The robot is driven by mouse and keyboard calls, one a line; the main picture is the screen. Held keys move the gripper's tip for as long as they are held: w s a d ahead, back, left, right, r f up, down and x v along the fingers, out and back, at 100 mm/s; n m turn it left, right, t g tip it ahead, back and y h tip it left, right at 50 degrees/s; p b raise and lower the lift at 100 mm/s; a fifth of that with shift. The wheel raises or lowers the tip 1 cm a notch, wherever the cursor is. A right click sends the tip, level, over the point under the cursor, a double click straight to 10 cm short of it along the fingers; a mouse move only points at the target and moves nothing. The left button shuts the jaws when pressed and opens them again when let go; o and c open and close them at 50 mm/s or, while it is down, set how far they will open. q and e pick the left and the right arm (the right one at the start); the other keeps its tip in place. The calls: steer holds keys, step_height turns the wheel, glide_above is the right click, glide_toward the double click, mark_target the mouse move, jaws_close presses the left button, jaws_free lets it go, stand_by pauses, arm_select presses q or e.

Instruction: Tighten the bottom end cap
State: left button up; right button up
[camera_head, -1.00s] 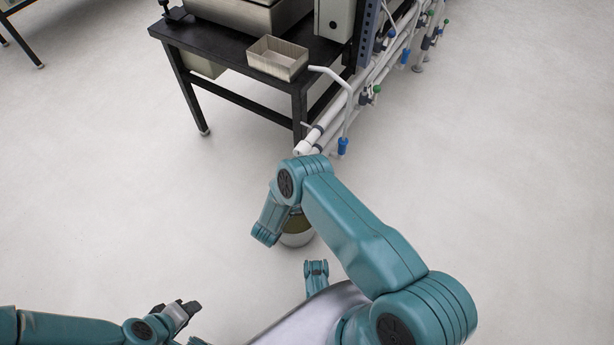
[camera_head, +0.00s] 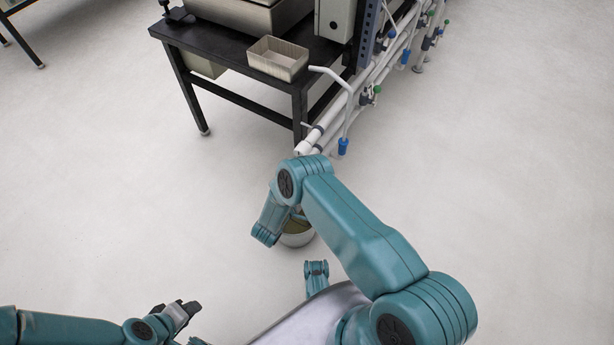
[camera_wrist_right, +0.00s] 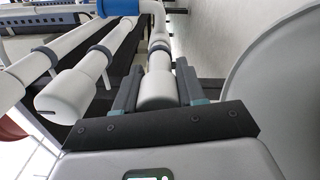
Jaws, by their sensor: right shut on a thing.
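A white end cap (camera_wrist_right: 157,86) on a pipe sits between the two dark fingers of my right gripper (camera_wrist_right: 157,88) in the right wrist view. The fingers are shut on it, one on each side. Another white pipe end with a slot (camera_wrist_right: 62,97) lies to its left, outside the fingers. In the head view the white pipe ends (camera_head: 303,149) show just behind my right arm, which hides my right gripper and the held cap. My left gripper (camera_head: 176,308) is low at the left, away from the pipes; its finger gap is unclear.
A pale bucket (camera_head: 297,239) stands on the floor below my right forearm, partly hidden by it. A bent white pipe with a blue end (camera_head: 343,146) is close by. The floor at the left is clear.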

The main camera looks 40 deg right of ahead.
stand_by(0.5)
steer(key=o, duration=1)
steer(key=shift+o, duration=0.2)
